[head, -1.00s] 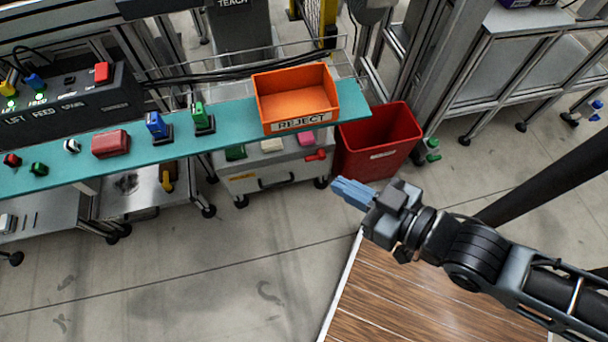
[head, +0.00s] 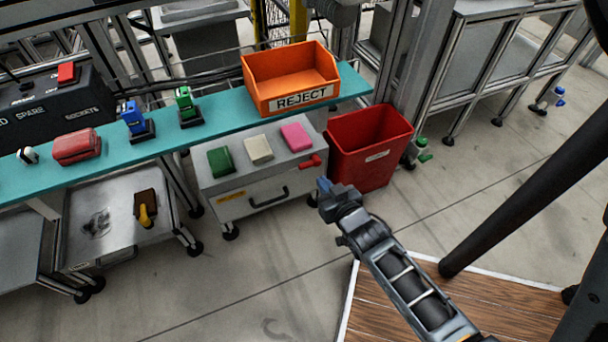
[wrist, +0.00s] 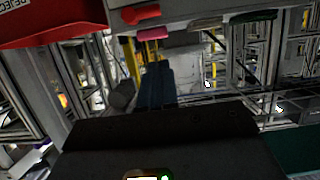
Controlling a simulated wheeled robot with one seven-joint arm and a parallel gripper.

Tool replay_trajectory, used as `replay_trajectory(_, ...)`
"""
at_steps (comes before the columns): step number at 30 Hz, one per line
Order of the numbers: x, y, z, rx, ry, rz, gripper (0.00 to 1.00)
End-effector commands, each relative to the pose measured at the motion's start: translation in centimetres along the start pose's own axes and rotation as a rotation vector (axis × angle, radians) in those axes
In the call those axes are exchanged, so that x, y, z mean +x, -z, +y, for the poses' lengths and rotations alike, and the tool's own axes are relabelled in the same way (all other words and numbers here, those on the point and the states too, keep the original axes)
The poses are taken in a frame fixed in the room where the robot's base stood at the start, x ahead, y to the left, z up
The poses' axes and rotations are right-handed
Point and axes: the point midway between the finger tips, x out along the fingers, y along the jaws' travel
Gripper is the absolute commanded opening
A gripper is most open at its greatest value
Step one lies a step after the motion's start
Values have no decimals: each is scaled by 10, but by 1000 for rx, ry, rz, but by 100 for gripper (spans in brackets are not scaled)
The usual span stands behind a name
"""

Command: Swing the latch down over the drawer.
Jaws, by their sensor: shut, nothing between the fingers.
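The red latch (head: 311,162) is at the upper right of the grey cart's front and lies nearly level. It also shows in the wrist view (wrist: 141,14), near the top edge. The drawer (head: 250,203) is below it in the cart front, closed as far as I can tell, with a dark bar handle (head: 268,194). My gripper (head: 325,186) is shut and empty, just below and right of the latch in the head view. Its blue fingers (wrist: 155,86) are together in the wrist view. I see no contact with the latch.
A red bin (head: 367,150) stands right of the cart. The teal shelf (head: 215,129) with the orange reject box (head: 291,78) hangs above and behind. Green, cream and pink blocks lie on the cart top. Floor in front is clear.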

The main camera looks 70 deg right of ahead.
Motion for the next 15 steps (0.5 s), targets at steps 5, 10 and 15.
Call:
replay_trajectory(5, -1, 1, 0, 0, 1, 0, 0)
replay_trajectory(10, 5, 0, -1, -1, 2, 2, 0)
replay_trajectory(15, 28, 0, -1, 0, 3, 3, 0)
